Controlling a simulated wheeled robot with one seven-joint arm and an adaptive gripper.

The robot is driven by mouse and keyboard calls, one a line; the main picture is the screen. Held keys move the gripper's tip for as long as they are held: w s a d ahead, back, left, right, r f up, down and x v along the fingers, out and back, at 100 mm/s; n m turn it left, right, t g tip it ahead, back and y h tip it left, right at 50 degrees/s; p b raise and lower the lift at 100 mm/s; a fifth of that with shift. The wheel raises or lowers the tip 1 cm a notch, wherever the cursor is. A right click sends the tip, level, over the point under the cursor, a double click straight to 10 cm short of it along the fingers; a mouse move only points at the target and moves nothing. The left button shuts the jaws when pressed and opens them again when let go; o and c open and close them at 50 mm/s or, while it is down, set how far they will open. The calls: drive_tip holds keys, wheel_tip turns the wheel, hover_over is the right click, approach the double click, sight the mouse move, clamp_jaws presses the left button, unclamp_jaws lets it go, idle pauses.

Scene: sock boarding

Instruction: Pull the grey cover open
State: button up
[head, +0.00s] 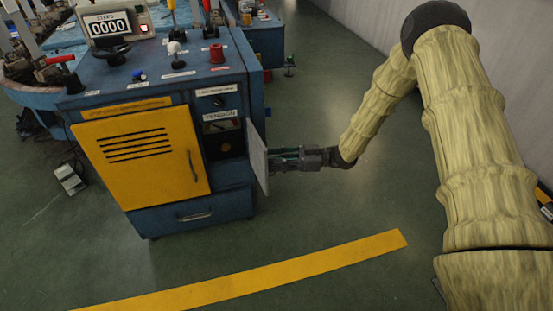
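The grey cover (256,160) is a thin panel on the right side of the blue machine's front. It stands swung out from the front, seen nearly edge-on.
The blue machine (226,200) also has a yellow door (150,175) with a handle, and several knobs and a counter (110,25) on top. A yellow floor stripe (270,275) runs in front. The floor right of the machine is clear.

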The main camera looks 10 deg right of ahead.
drive_tip(key=s+d, duration=0.1)
drive_tip(key=d, duration=1.1)
drive_tip(key=shift+s+a, duration=0.1)
drive_tip(key=s+a+f+m+t+h, duration=0.35)
drive_tip(key=f+m+h, duration=0.2)
drive_tip(key=f, duration=0.35)
drive_tip(key=s+a+f+m+t+h, duration=0.35)
drive_tip(key=f+m, duration=0.25)
drive_tip(key=f, duration=0.3)
drive_tip(key=s+d+f+m+g+h, duration=0.1)
drive_tip(key=s+f+m+g+h, duration=0.15)
drive_tip(key=s, duration=0.65)
drive_tip(key=s+d+f+m+g+h, duration=0.1)
drive_tip(key=s+f+g+h, duration=0.15)
drive_tip(key=s, duration=0.65)
drive_tip(key=s+d+f+m+g+h, duration=0.15)
drive_tip(key=s+f, duration=0.25)
drive_tip(key=s, duration=0.4)
drive_tip(key=s+d+r+g+h, duration=0.2)
drive_tip(key=s+g+h, duration=0.1)
drive_tip(key=s, duration=0.7)
wheel_tip(320, 180, up, 25)
drive_tip(key=w+p, duration=0.1)
drive_tip(key=p, duration=2.4)
drive_tip(key=shift+m+t+p, duration=0.35)
